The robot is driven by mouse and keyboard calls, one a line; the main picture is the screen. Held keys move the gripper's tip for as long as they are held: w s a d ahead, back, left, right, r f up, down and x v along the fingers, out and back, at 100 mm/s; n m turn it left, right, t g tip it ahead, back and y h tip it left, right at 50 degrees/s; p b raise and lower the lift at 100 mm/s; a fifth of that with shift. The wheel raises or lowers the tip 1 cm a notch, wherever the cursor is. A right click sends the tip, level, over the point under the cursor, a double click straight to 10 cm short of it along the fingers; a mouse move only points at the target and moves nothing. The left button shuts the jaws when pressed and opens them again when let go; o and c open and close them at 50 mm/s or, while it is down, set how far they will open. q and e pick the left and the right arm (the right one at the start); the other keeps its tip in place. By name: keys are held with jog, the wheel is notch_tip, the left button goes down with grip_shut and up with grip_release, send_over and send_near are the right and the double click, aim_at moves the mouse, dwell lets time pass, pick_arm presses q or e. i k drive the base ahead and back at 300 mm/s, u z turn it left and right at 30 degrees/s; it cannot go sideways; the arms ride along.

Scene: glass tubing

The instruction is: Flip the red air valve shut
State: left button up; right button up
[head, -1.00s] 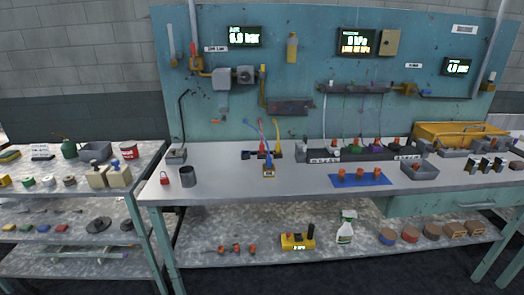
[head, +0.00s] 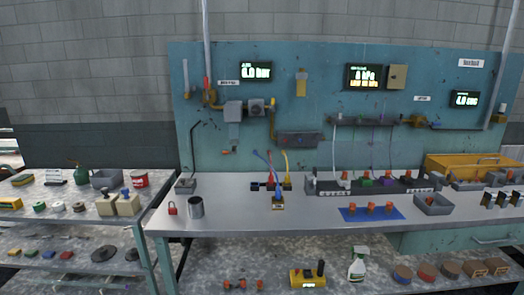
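A small red handle (head: 206,83) stands roughly upright at the upper left of the teal wall panel, in the head view. It sits by a yellow pipe fitting (head: 211,99) next to the vertical grey pipe. This looks like the red air valve; at this size its exact angle to the pipe is hard to tell. A label (head: 228,82) is to its right, and a grey regulator block (head: 234,111) is below right. A green-lit display (head: 256,71) shows a bar reading that is hard to make out. Neither of my grippers is in view.
A long workbench (head: 330,222) stands before the panel (head: 215,150). On it are a red padlock (head: 172,208), a grey cup (head: 196,207), a blue mat (head: 351,217) and a grey tray (head: 420,208). A cluttered side shelf (head: 85,222) is at left. The bench's front left is fairly clear.

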aim_at(208, 97)
jog(key=k, duration=0.65)
jog(key=u, duration=0.35)
jog(key=i, duration=1.2)
jog(key=z, duration=0.75)
jog(key=i, duration=0.35)
jog(key=z, duration=0.25)
